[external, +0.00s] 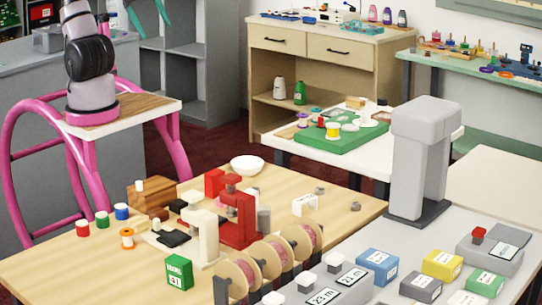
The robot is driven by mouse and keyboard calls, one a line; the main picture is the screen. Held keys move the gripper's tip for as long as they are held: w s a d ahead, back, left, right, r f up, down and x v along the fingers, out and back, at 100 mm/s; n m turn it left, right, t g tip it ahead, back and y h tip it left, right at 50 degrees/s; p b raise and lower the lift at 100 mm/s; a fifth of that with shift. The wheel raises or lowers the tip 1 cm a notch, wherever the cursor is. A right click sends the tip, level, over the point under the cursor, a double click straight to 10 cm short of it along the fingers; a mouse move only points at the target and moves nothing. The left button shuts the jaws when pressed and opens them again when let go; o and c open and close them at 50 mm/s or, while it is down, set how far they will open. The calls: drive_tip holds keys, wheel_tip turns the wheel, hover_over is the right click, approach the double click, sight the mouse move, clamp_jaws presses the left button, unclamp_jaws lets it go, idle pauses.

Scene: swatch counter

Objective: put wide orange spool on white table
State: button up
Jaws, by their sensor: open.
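An orange spool (127,239) stands at the left of the wooden table, beside a red, a green and a blue spool. A flatter, wider orange piece (506,74) lies on the green bench at the far right; I cannot tell for sure which is the wide orange spool. A table with a white top (447,132) stands at the back middle, bearing a green board with several spools. Another pale white surface (497,190) lies at the right edge.
The wooden table (60,268) also holds a white bowl (247,165), red and cream machines, a green box (179,272) and large spools. A tall grey machine (420,160) stands on the grey counter with coloured boxes. The pale right surface is largely clear.

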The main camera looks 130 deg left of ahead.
drive_tip(key=shift+n+t, duration=0.3)
drive_tip(key=shift+t, duration=0.1)
drive_tip(key=s, duration=0.1)
drive_tip(key=s+a, duration=0.1)
drive_tip(key=s, duration=0.1)
drive_tip(key=shift+s+a+r, duration=0.3)
drive_tip(key=shift+a+r, duration=0.05)
drive_tip(key=shift+o, duration=0.6)
drive_tip(key=shift+s+a+t, duration=0.2)
drive_tip(key=shift+s+t, duration=0.1)
drive_tip(key=shift+s, duration=0.2)
drive_tip(key=shift+w+d, duration=0.1)
